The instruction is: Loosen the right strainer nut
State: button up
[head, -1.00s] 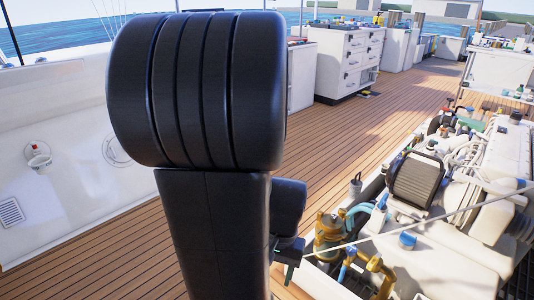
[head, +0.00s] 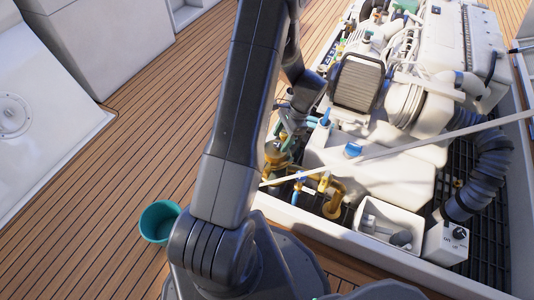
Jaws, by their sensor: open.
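The brass strainer (head: 277,156) stands at the left edge of the engine hatch, partly hidden by my arm. Its nuts are too small to tell apart, and I cannot make out the right one. My arm rises through the middle of the head view and bends down toward the strainer. My gripper (head: 287,124) is small and dark there, just above the strainer, and partly hidden against the pipes. It is open, and nothing shows held in it. I cannot tell whether it touches the strainer.
A white engine (head: 440,50) fills the hatch. A pale rod (head: 430,139) crosses over it. Brass pipework (head: 334,205) and a white bin (head: 390,222) lie in the near part. A teal bucket (head: 159,222) stands on the deck to the left, where the planks are otherwise clear.

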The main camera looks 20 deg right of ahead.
aim_at(266, 165)
jog(key=b+x, duration=0.4)
jog(key=x, duration=0.9)
jog(key=shift+a+f, duration=0.1)
jog(key=shift+f, duration=0.15)
jog(key=c, duration=1)
